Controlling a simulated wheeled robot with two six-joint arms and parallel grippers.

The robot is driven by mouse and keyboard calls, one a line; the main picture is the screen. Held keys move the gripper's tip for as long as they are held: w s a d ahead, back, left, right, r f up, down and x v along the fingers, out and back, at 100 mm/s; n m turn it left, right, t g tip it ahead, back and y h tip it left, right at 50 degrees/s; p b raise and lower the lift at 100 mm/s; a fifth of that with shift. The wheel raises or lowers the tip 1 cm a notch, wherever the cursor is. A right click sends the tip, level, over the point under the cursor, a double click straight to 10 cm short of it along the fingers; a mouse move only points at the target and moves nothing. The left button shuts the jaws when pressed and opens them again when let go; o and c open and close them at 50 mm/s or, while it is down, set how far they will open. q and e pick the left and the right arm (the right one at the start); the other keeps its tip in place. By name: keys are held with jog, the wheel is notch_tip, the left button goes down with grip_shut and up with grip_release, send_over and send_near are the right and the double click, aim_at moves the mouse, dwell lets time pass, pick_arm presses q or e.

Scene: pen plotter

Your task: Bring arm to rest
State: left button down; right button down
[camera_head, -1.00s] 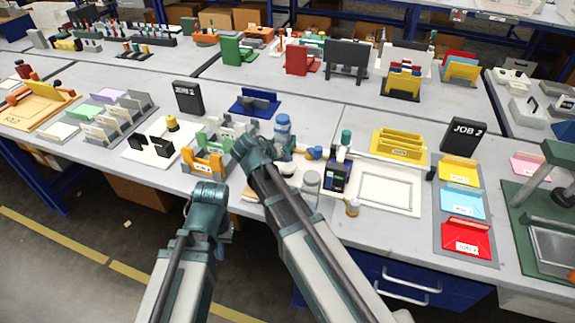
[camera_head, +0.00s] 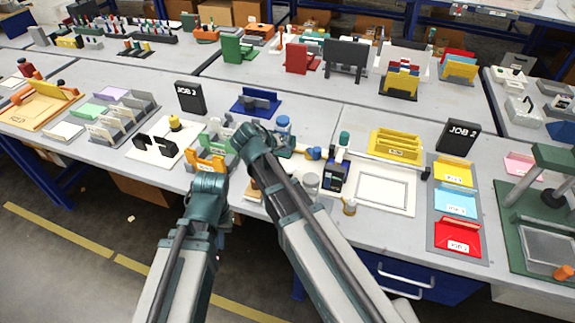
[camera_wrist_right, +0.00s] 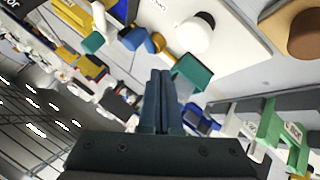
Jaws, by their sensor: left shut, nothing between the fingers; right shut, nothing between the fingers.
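My left arm rises from the bottom of the head view, and its gripper end (camera_head: 208,186) is in front of the table's near edge, by the orange holder. Its fingers are hard to make out there. My right arm reaches over the table's near side, with its gripper end (camera_head: 252,140) in front of the blue-capped bottle. In the right wrist view, the right gripper's two dark fingers (camera_wrist_right: 160,78) are pressed together with nothing between them. Neither gripper visibly holds anything.
An orange holder (camera_head: 205,163) stands close to both arms. A blue-capped bottle (camera_head: 283,123) and a dark blue device (camera_head: 337,176) are beside the right arm. A white plotter board (camera_head: 402,191) lies to the right. Open floor shows left of the arms.

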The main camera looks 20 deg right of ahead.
dwell(0.7)
jog(key=s+a+f+n+g+y, duration=0.1)
jog(key=s+a+g+y, duration=0.1)
jog(key=s+a, duration=0.2)
jog(key=s+a+f+n+g+y+p, duration=0.1)
jog(key=s+a, duration=0.3)
jog(key=s, duration=0.7)
jog(key=s+a+f+n+g+y, duration=0.2)
jog(key=s+a+n+y, duration=0.1)
jog(key=s, duration=0.5)
jog(key=shift+s+a+f+g+p, duration=0.15)
jog(key=shift+a+f+g+p, duration=0.25)
jog(key=shift+a, duration=0.35)
